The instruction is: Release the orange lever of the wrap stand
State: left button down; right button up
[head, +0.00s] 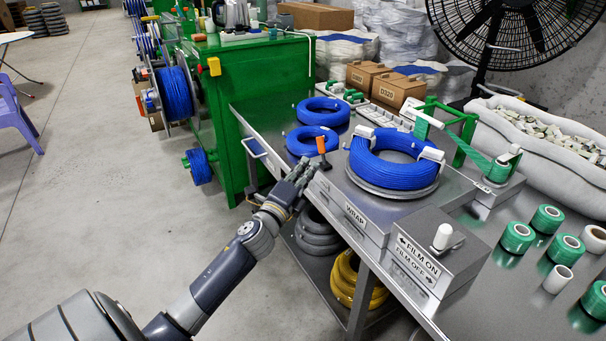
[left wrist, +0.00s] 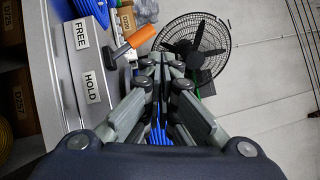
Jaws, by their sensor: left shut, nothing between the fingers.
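The wrap stand (head: 372,226) is a grey metal box with a WRAP label, at the table's near edge in the head view. Its orange lever (head: 321,146) stands up at the left end. In the left wrist view the orange lever (left wrist: 134,42) leans toward the upper right beside the FREE label (left wrist: 82,35); the HOLD label (left wrist: 92,86) is nearer. My left gripper (head: 302,170) is shut and empty, just left of the lever and a little lower. Its closed fingertips (left wrist: 162,62) show right of the lever; I cannot tell whether they touch it. My right gripper is not in view.
A blue cable coil (head: 390,163) lies on the stand's round plate. The FILM ON/FILM OFF box (head: 437,250) stands nearer. Two loose blue coils (head: 313,139) lie behind the lever. Green film rolls (head: 518,236) stand at right.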

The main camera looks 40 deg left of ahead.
pick_arm(q)
jog(key=shift+v, duration=1.05)
